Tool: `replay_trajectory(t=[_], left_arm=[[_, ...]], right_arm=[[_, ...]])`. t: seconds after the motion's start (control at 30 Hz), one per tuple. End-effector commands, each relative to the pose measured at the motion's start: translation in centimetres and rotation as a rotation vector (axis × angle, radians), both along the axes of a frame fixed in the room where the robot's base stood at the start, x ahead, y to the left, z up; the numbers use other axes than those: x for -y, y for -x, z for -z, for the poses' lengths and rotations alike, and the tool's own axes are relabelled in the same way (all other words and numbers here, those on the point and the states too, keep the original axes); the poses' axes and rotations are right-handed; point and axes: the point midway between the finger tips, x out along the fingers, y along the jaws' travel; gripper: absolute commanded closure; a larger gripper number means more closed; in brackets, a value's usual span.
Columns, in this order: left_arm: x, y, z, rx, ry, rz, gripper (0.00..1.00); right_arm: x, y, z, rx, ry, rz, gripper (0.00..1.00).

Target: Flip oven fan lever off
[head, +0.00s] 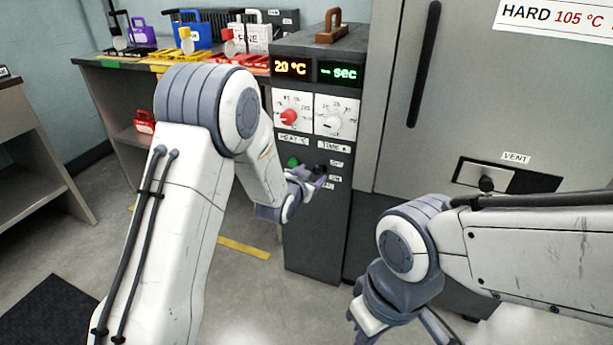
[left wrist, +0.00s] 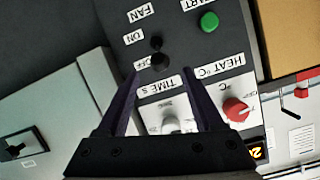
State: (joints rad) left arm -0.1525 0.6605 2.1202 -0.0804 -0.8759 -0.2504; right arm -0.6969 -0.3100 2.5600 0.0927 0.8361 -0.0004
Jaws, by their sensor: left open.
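The oven control box (head: 320,225) carries the black fan lever (left wrist: 158,61), beside ON and OFF labels with FAN printed nearby. In the left wrist view the panel appears upside down, and the lever's larger dark knob lies near the OFF label; its exact tilt is hard to tell. My left gripper (head: 308,180) is open in front of the panel. In the wrist view its two fingers (left wrist: 160,77) point toward the lever, whose knob shows between and just beyond their tips; I see no clear contact. My right gripper (head: 402,328) is open and empty, low at the bottom edge.
A green start button (left wrist: 209,21), a red heat dial (left wrist: 237,109) and a white time dial (left wrist: 170,122) sit near the lever. A tall grey cabinet (head: 480,110) with a vent lever (head: 487,184) stands right. A bench (head: 110,95) with colored modules stands left.

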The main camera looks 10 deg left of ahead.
Motion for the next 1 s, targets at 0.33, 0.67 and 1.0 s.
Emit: replay_trajectory(t=[0.33,0.67,1.0], left_arm=[[-0.8,3.8,-1.4,0.002,0.0,0.001,0.31],[-0.7,4.0,-1.4,-0.002,0.0,0.002,0.31],[5.1,12.3,-2.4,-0.349,-0.023,0.078,0.31]], right_arm=[[0.0,0.0,-0.7,0.0,0.0,0.0,1.0],[0.0,0.0,-0.6,0.0,0.0,0.0,1.0],[0.0,0.0,-0.6,0.0,0.0,0.0,1.0]])
